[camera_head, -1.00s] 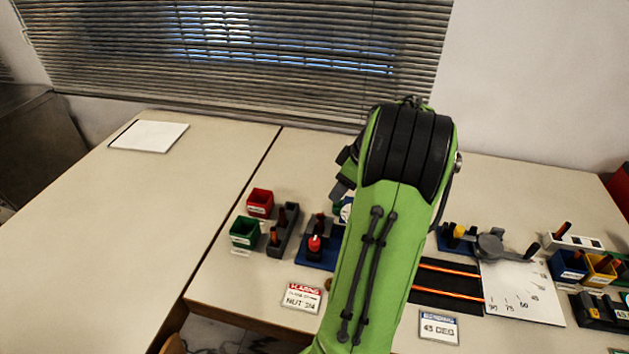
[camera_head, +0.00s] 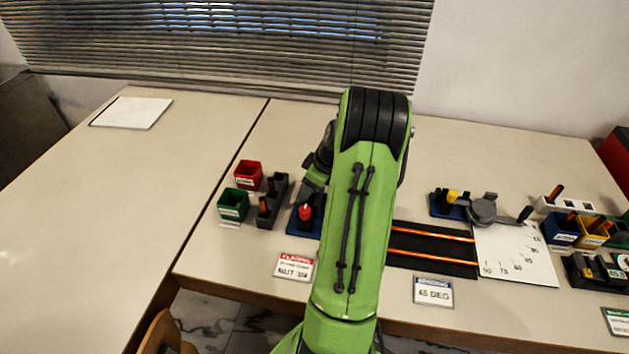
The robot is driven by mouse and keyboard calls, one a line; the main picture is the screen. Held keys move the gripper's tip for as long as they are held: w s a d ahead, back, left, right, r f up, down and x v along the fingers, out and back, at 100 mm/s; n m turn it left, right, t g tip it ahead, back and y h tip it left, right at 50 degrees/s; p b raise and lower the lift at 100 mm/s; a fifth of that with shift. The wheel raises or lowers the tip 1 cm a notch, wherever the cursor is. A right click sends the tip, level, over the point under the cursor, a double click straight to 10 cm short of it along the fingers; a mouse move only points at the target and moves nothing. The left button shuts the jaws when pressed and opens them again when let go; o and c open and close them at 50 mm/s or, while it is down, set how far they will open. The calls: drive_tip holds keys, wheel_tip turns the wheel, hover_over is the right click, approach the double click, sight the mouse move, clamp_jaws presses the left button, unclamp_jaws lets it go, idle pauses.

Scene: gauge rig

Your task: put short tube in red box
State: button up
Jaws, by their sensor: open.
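The red box (camera_head: 248,174) is a small open box on the table, left of centre, behind a similar green box. A dark grey stand (camera_head: 279,196) just right of the boxes holds two brownish-orange tubes, a rear one (camera_head: 271,186) and a front one (camera_head: 263,207). I cannot tell which is the short tube. My gripper (camera_head: 308,196) shows partly at the left of my green arm, above the blue base (camera_head: 297,222) with a red knob (camera_head: 305,212). It is open, to the right of the stand; its fingertips are hard to make out.
The green box (camera_head: 233,204) stands in front of the red one. A red-headed card (camera_head: 295,266) lies near the table's front edge. Right of my arm are a black strip with orange rods (camera_head: 432,249), a dial gauge and more boxes. The left table is mostly clear.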

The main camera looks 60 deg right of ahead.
clamp_jaws()
drive_tip(key=shift+a, duration=0.2)
idle(0.3)
drive_tip(key=shift+o, duration=0.8)
unclamp_jaws()
drive_tip(key=shift+r, duration=0.1)
drive_tip(key=p+v, duration=0.3)
drive_tip(key=v, duration=1.2)
drive_tip(key=shift+s+r+p, duration=0.25)
drive_tip(key=shift+r+p, duration=0.05)
drive_tip(key=shift+p, duration=0.05)
